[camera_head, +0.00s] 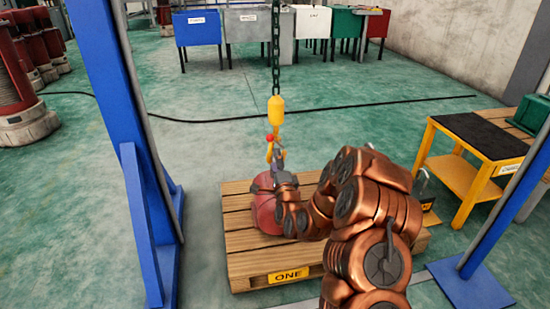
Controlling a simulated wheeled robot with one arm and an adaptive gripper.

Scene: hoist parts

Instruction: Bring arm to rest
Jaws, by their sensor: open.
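My copper-coloured arm (370,215) reaches in from the bottom right and bends left over the wooden pallet. My gripper (280,167) is at its end, just under the hoist hook and in front of the top of a red rounded load (266,212). The gripper is small in view and partly hidden by my wrist; its jaws look open. The yellow hook (276,112) hangs on a dark chain (275,50) directly above the load. I cannot tell whether the hook is joined to the load or whether the gripper touches either.
The pallet (240,262) has a yellow "ONE" sign. Blue posts (112,100) stand left and right (510,210). A yellow table with black top (480,135) is at the right. Coloured bins (197,27) line the back. A black cable (350,107) crosses the open green floor.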

